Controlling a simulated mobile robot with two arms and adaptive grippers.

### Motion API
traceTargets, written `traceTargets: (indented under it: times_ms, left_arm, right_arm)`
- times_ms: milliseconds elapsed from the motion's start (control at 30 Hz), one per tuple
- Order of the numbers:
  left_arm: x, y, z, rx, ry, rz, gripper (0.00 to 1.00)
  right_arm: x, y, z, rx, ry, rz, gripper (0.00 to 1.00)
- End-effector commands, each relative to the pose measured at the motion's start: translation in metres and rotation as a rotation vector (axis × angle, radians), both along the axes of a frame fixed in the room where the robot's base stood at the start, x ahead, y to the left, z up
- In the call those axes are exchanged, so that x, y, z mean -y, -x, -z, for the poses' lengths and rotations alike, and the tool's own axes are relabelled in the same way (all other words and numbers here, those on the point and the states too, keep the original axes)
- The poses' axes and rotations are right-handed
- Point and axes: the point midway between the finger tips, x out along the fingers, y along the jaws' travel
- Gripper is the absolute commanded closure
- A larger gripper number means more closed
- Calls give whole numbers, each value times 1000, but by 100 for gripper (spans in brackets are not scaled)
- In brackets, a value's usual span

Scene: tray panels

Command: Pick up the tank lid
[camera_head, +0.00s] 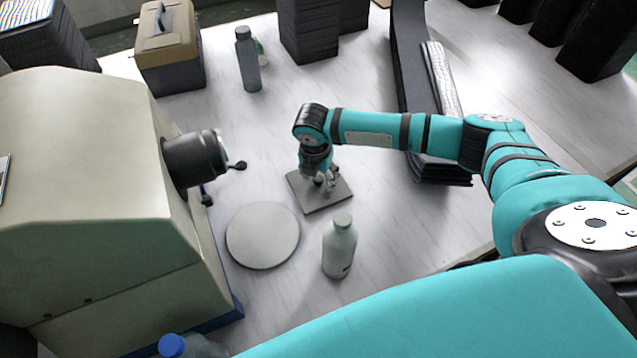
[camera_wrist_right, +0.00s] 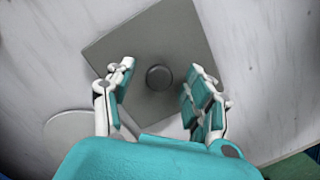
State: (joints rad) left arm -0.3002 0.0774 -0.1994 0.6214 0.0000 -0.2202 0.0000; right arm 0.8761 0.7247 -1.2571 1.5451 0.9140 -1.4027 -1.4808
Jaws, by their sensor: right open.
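The tank lid (camera_head: 313,197) is a flat grey square plate lying on the white table. In the right wrist view the lid (camera_wrist_right: 150,40) has a round dark knob (camera_wrist_right: 159,77) at its middle. My right gripper (camera_head: 325,183) is above the lid. In the right wrist view its two fingers (camera_wrist_right: 157,95) are spread, one on each side of the knob, and nothing shows between them but the knob and plate. I cannot tell the exact height of the fingertips over the plate. My left gripper is not in view.
A round light disc (camera_head: 262,235) lies left of the lid and a white bottle (camera_head: 340,247) stands in front. A large beige machine (camera_head: 90,190) fills the left. A grey bottle (camera_head: 248,62), a toolbox (camera_head: 170,55) and black stacks (camera_head: 309,28) stand behind.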

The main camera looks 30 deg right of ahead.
Motion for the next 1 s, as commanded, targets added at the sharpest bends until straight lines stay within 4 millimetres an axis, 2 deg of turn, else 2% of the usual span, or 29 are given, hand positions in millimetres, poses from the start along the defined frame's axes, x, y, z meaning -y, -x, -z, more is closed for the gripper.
traceTargets:
  times_ms: [167, 600, 867, 1000]
  left_arm:
    - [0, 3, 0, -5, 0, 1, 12]
    - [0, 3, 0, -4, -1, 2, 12]
    - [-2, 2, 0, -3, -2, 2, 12]
    - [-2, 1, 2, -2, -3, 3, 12]
  right_arm:
    - [0, 0, 0, 0, 0, -1, 46]
    - [0, 0, 0, -1, -1, 0, 100]
    - [0, 0, -1, 1, -1, 0, 100]
    - [-1, -1, -14, 2, -2, 0, 100]
